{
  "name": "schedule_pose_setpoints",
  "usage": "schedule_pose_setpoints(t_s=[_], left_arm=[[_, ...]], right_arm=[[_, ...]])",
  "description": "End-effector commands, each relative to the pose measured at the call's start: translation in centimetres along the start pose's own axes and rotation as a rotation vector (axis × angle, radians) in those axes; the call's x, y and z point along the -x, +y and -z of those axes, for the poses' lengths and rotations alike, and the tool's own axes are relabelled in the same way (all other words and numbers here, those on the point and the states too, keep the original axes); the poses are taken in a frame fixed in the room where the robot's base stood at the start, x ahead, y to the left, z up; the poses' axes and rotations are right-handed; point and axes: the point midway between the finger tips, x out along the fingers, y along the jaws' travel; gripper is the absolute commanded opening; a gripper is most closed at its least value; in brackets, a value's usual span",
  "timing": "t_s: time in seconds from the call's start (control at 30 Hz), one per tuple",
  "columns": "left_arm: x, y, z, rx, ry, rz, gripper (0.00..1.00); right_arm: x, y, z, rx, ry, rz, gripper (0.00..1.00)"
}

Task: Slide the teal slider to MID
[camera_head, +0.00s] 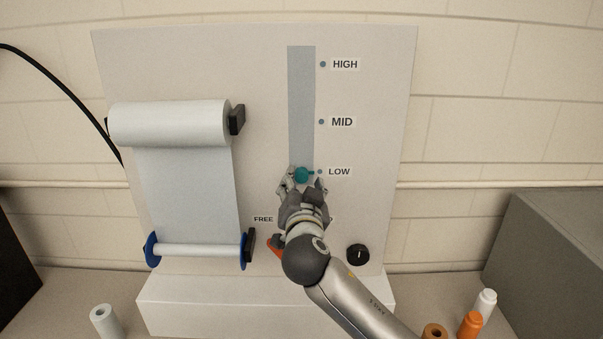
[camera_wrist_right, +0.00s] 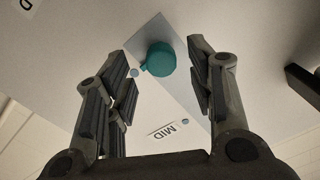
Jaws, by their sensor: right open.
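The teal slider (camera_head: 302,175) is a round knob at the bottom of a grey vertical track (camera_head: 301,105) on the white panel. Its small pointer is level with the dot beside the LOW label (camera_head: 339,172). The MID label (camera_head: 342,122) is higher up, with HIGH (camera_head: 345,64) above it. My right gripper (camera_head: 302,184) is open, its fingers on either side of the knob. In the right wrist view, the teal knob (camera_wrist_right: 160,59) shows between the open fingers, with visible gaps on both sides. My left gripper is not in view.
A paper roll (camera_head: 168,122) and a lower blue-ended spool (camera_head: 197,250) are left of the track. A black dial (camera_head: 357,254) is at lower right. An orange part (camera_head: 275,247) is partly hidden by my arm. The track above the slider is clear.

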Motion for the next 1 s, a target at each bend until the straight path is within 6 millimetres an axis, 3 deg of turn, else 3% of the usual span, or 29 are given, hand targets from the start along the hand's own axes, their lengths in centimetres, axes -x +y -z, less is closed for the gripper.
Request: schedule_pose_setpoints(t_s=[0.3, 0.67, 1.0], left_arm=[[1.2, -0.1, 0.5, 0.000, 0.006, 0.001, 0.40], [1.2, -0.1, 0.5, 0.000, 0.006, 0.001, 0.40], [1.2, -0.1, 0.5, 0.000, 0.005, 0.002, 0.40]], right_arm=[[-2.9, 0.0, 0.1, 0.002, 0.001, -0.001, 0.49], [-3.2, 0.0, 0.0, 0.000, 0.000, 0.000, 0.49], [-3.1, 0.0, 0.0, 0.000, 0.000, 0.000, 0.07]])
